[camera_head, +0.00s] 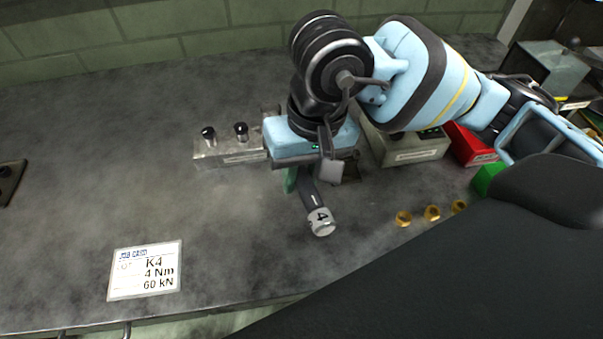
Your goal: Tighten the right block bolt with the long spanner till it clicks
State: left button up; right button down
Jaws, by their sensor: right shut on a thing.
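My right gripper (312,172) is shut on the dark handle of a spanner (314,206). The spanner's silver end cap, marked 4, points toward the front of the bench. Its head is hidden behind the gripper. A grey metal block (230,153) stands just left of the gripper. Two black-topped bolts stand on it, a left one (208,134) and a right one (241,130). I cannot tell whether the spanner touches a bolt; the gripper covers the block's right end. My left gripper is not in view.
A job card (145,270) reading K4, 4 Nm, 60 kN lies at front left. A grey labelled box (413,150), a red bin (470,145) and a green bin (488,179) stand right. Several brass pieces (432,213) lie before them. The left bench (90,180) is mostly clear.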

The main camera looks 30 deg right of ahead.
jog(key=shift+r+p, duration=0.35)
jog(key=shift+r, duration=0.6)
jog(key=shift+r+p, duration=0.45)
jog(key=shift+r, duration=0.7)
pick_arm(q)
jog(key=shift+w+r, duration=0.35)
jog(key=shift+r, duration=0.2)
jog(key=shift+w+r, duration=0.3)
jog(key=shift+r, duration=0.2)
